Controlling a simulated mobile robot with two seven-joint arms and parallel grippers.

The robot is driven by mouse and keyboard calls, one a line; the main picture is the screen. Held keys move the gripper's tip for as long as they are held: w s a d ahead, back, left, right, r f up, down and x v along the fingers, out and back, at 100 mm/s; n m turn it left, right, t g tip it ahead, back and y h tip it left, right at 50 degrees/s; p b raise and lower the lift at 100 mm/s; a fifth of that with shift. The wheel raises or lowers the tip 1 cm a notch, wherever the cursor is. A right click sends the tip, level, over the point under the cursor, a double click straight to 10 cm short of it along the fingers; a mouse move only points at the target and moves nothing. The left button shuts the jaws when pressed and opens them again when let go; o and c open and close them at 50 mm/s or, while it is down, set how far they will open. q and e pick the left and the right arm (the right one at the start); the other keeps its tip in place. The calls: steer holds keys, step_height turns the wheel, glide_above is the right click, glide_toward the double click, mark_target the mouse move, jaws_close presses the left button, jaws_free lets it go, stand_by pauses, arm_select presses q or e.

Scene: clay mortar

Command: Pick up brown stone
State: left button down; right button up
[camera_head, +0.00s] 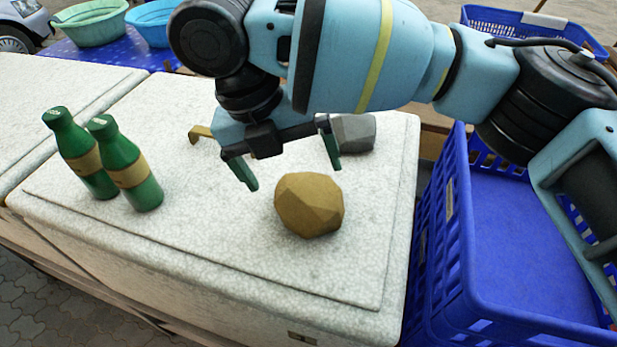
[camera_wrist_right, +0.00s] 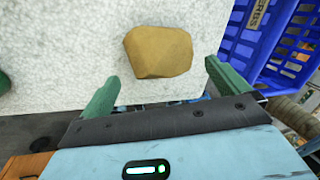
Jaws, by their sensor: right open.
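The brown stone (camera_head: 309,205) is a faceted tan-brown lump on the white speckled box top (camera_head: 250,265). It also shows in the right wrist view (camera_wrist_right: 158,52), beyond and between the two green fingers. My right gripper (camera_head: 292,176) is open and empty, its fingers apart and pointing down, just behind and above the stone in the head view. In the wrist view the right gripper (camera_wrist_right: 160,88) has clear space between its fingertips, and the stone appears apart from both. My left gripper is in neither view.
Two green bottles (camera_head: 78,153) (camera_head: 126,163) stand at the left on the box. A grey stone (camera_head: 354,133) lies behind the right gripper. A blue crate (camera_head: 455,235) stands at the right. The box top in front of the brown stone is clear.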

mark_target(302, 186)
steer(key=shift+s+f, duration=0.1)
steer(key=shift+s, duration=0.15)
steer(key=shift+x, duration=0.9)
steer(key=shift+d+f, duration=0.15)
steer(key=shift+f, duration=0.15)
steer(key=shift+w, duration=0.1)
steer(key=x, duration=0.5)
steer(key=shift+w+d+b, duration=0.1)
steer(key=shift+d+b, duration=0.05)
steer(key=shift+b, duration=0.15)
steer(key=c, duration=1.4)
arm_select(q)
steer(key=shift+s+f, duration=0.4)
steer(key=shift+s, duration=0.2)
arm_select(e)
steer(key=shift+r, duration=0.1)
steer(key=shift+c, duration=0.4)
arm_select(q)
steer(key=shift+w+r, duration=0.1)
arm_select(e)
steer(key=shift+r, duration=0.1)
